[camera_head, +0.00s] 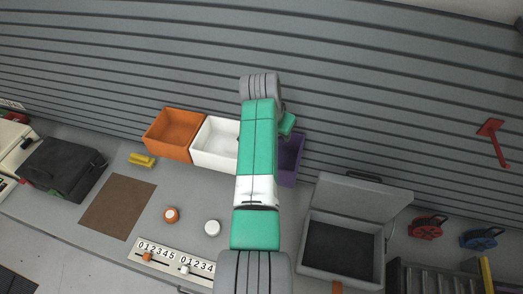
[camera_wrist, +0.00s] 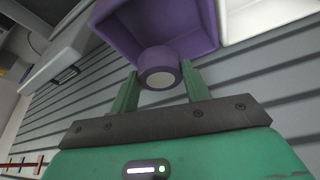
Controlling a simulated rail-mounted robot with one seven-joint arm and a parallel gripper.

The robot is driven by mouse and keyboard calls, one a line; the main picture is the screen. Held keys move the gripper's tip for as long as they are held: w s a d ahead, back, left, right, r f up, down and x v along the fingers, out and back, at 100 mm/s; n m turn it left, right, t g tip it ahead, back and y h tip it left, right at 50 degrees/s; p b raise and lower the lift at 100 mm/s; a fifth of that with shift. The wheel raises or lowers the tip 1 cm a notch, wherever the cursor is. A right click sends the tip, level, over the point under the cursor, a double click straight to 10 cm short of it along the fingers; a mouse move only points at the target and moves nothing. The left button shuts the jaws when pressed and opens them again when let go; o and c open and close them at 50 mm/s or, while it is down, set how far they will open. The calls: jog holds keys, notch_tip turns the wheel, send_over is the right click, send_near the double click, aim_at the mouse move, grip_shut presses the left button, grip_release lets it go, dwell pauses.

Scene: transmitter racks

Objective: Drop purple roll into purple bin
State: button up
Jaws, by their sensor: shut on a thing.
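In the wrist view, my gripper (camera_wrist: 158,85) is shut on the purple roll (camera_wrist: 158,66), a short purple cylinder with a pale round centre, held between two green fingers. The purple bin (camera_wrist: 202,28) is an open box just beyond the roll in that view. I cannot tell the exact gap between roll and bin. In the head view, the purple bin (camera_head: 290,162) stands right of the white bin, partly hidden behind my green arm. The roll and fingertips are hidden by my arm there.
An orange bin (camera_head: 173,134) and a white bin (camera_head: 213,146) stand left of the purple one. An orange roll (camera_head: 171,215) and a white roll (camera_head: 212,228) sit on the bench. An open grey case (camera_head: 347,240) is at right. A ribbed wall (camera_head: 330,90) rises behind.

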jog(key=shift+s+f, duration=0.15)
jog(key=shift+f, duration=0.15)
notch_tip(320, 180, down, 5)
jog(key=b, duration=0.5)
jog(key=shift+f, duration=0.2)
jog(key=o, duration=1.1)
jog(key=shift+c, duration=0.2)
jog(key=v, duration=0.7)
jog(key=shift+s+r, duration=0.15)
jog(key=shift+r, duration=0.2)
